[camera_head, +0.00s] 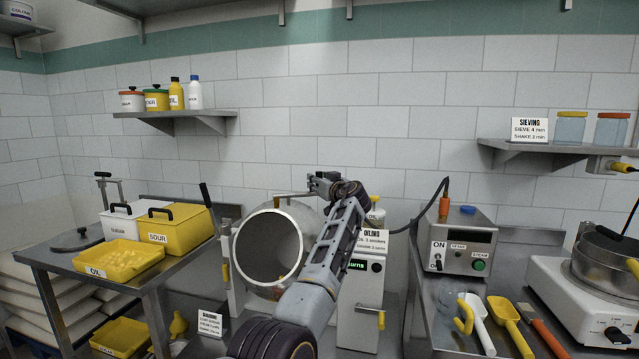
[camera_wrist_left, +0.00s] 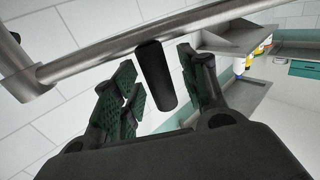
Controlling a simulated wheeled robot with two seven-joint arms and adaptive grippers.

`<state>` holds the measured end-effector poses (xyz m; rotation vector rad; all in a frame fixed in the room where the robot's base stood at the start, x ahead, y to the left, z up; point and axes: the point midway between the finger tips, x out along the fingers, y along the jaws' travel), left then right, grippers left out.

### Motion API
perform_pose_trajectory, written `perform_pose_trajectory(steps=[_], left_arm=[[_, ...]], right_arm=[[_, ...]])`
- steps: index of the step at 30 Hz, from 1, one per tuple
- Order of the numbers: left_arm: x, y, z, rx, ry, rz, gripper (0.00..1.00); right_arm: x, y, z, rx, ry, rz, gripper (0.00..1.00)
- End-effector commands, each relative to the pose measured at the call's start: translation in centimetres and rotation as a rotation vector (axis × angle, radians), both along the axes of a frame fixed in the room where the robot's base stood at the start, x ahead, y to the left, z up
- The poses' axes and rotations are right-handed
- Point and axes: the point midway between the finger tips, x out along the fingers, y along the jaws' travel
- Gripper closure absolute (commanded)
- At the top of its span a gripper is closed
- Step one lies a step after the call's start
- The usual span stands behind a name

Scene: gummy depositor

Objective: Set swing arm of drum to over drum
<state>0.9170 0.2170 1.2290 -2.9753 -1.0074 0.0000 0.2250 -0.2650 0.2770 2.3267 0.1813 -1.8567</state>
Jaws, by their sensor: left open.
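The drum (camera_head: 268,246) is a pale metal drum with its round mouth facing me, at the middle of the head view. The swing arm (camera_head: 290,196) shows as a thin metal bar just above the drum, partly hidden by my gripper. In the left wrist view the swing arm is a metal tube (camera_wrist_left: 110,62) crossing the top, with a short black handle (camera_wrist_left: 157,75) on it. My left gripper (camera_head: 322,181) is above the drum's right side. Its fingers (camera_wrist_left: 160,85) are open, one on each side of the black handle; contact cannot be told. My right gripper is out of view.
A control box (camera_head: 463,245) and a small machine with a yellow handle (camera_head: 360,310) stand right of the drum. A table with a yellow oil tray (camera_head: 120,262) and bins is at left. Scoops (camera_head: 508,325) and a sieve device (camera_head: 600,290) are at right.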

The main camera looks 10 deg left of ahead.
Motion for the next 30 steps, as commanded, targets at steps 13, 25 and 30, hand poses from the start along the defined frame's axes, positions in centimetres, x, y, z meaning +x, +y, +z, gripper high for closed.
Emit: perform_pose_trajectory(steps=[13,25,30], left_arm=[[-2.0,-1.6,-0.1,-0.001,0.000,-0.002,0.57],[-4.5,-3.6,-0.2,-0.001,0.002,-0.001,0.57],[-5.3,-4.2,-0.2,0.000,0.002,-0.002,0.57]], right_arm=[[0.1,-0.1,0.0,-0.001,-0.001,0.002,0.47],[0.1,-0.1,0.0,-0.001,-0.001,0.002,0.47],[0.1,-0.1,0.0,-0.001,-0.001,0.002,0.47]])
